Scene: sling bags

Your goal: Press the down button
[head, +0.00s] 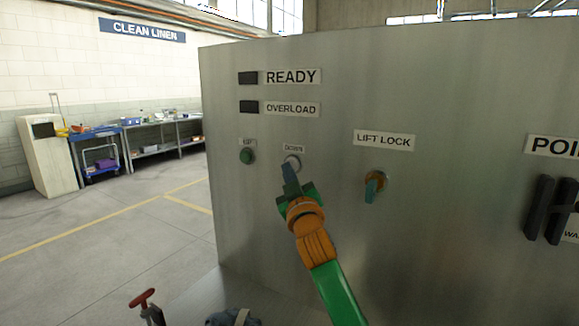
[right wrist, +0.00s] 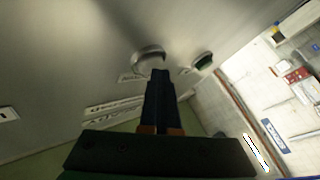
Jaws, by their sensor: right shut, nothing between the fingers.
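The down button (head: 292,161) is a pale round button under a small DOWN label (head: 294,149) on a grey metal panel (head: 450,90). My right gripper (head: 288,168) is shut and empty, with its blue fingertips at the lower edge of the button in the head view. In the right wrist view the shut fingers (right wrist: 160,76) point at the round button (right wrist: 149,55) and overlap its lower edge. I cannot tell whether they touch it or whether it is pushed in. My left gripper is not in view.
A green button (head: 247,156) sits left of the down button, and shows in the right wrist view (right wrist: 203,61). A LIFT LOCK knob (head: 374,185) sticks out to the right. READY and OVERLOAD lamps (head: 248,78) are dark. Open floor (head: 110,250) lies left of the panel.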

